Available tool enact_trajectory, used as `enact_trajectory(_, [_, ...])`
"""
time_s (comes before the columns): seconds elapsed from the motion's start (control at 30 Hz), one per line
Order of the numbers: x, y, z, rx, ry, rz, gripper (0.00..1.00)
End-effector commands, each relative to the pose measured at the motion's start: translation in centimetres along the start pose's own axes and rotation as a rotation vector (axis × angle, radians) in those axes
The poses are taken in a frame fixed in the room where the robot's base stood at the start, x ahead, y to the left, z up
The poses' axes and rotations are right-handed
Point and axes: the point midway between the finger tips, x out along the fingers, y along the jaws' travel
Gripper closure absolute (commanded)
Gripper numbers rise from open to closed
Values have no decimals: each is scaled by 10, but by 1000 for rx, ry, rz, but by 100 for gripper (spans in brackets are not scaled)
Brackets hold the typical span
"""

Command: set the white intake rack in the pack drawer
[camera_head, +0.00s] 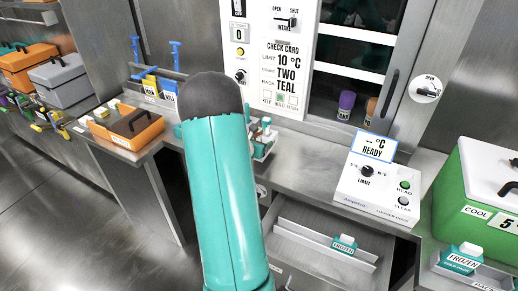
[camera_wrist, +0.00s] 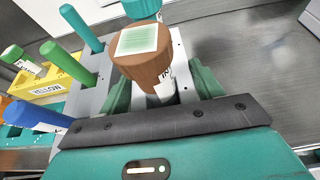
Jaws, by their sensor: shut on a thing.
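In the head view, part of a white rack (camera_head: 262,152) with small bottles shows just right of my teal arm, at the counter's front edge. My arm hides my gripper there. In the wrist view, my gripper (camera_wrist: 162,100) has its green fingers either side of a brown-capped bottle and is shut on a pale rack (camera_wrist: 183,62). A teal-capped bottle (camera_wrist: 140,8) stands behind. An open drawer (camera_head: 300,255) below the counter holds a pale divided tray with a teal-and-white FROZEN carton (camera_head: 344,243). I cannot read a label naming this drawer.
A control box (camera_head: 375,190) stands on the counter above the drawer. A green cooler (camera_head: 475,190) and another FROZEN carton (camera_head: 462,257) are at right. An orange case (camera_head: 128,128) is at left. Blue, green and teal pegs (camera_wrist: 68,62) stand beside the rack in the wrist view.

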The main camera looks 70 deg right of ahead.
Motion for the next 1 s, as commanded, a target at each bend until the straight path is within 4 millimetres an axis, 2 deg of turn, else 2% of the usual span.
enact_trajectory(0.2, [14,1,-27,-1,1,-1,61])
enact_trajectory(0.6, [16,1,-32,0,-1,0,61])
enact_trajectory(0.63, [16,1,-33,0,0,0,31])
enact_trajectory(0.73, [16,1,-33,0,0,0,13])
enact_trajectory(1.0, [16,1,-32,1,0,0,13])
